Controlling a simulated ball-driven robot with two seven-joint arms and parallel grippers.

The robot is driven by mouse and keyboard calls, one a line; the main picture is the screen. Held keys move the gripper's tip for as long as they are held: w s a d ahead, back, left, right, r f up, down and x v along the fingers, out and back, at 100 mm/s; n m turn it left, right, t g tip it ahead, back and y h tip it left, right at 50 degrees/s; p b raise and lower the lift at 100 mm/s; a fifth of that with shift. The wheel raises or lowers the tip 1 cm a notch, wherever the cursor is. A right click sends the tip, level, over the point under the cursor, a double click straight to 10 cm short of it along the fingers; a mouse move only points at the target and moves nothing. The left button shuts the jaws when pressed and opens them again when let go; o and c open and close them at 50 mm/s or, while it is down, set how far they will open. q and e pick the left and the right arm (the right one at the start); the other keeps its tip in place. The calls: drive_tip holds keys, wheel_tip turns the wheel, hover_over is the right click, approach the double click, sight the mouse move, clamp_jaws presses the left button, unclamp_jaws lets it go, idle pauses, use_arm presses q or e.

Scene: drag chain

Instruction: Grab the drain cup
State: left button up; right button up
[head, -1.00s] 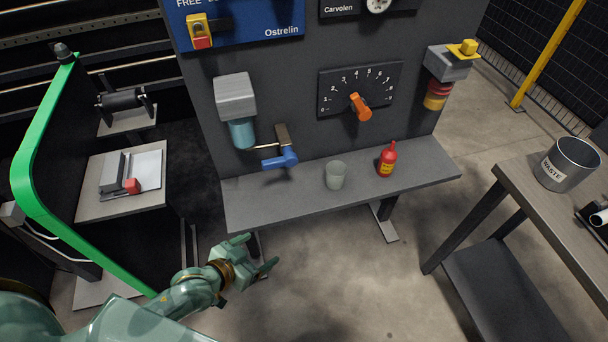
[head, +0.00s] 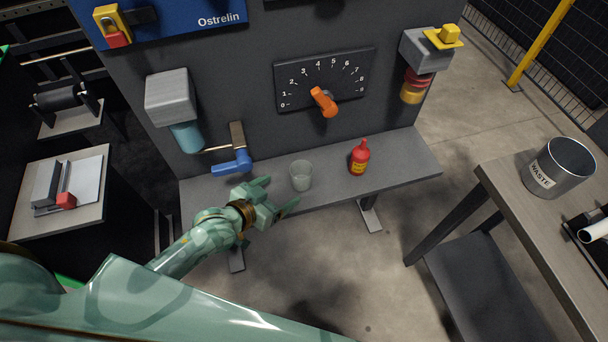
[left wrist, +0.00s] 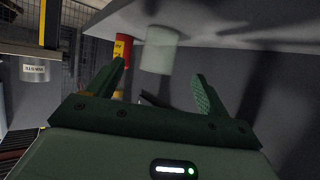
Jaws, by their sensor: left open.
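The drain cup (head: 301,176) is a small translucent greenish-grey cup standing upright on the grey shelf (head: 405,168) in the head view. It also shows in the left wrist view (left wrist: 159,50), ahead of my fingers. My left gripper (head: 282,194) is open and empty. It is at the shelf's front edge, a little left of the cup and on the near side, apart from it. In the left wrist view both fingers are spread, with the cup beyond the gap between their tips. My right gripper is not in view.
A red bottle (head: 360,158) stands right of the cup on the shelf. A blue-handled valve (head: 233,163) juts out behind and left of the cup. A panel with an orange dial handle (head: 324,102) rises behind. A waste bin (head: 560,167) stands on the right table.

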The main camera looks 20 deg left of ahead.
use_arm(q)
drive_tip(key=b, duration=0.1)
approach(308, 167)
drive_tip(key=shift+w+d+f, duration=0.2)
drive_tip(key=shift+w+f, duration=0.3)
drive_tip(key=shift+f, duration=0.05)
drive_tip(key=shift+w+d+f, duration=0.2)
drive_tip(key=shift+w+f, duration=0.25)
drive_tip(key=shift+f, duration=0.05)
drive_tip(key=shift+w+d, duration=0.2)
drive_tip(key=shift+w, duration=0.3)
drive_tip(key=b+x, duration=0.2)
drive_tip(key=x, duration=0.3)
drive_tip(key=shift+w+b, duration=0.2)
drive_tip(key=shift+b, duration=0.15)
drive_tip(key=shift+r, duration=0.1)
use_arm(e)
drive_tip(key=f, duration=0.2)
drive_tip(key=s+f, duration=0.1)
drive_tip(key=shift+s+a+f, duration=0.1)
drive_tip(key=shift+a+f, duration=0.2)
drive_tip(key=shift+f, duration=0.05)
use_arm(q)
drive_tip(key=c, duration=1)
drive_tip(key=shift+c, duration=0.3)
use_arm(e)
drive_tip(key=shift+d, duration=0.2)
use_arm(q)
drive_tip(key=shift+r, duration=0.1)
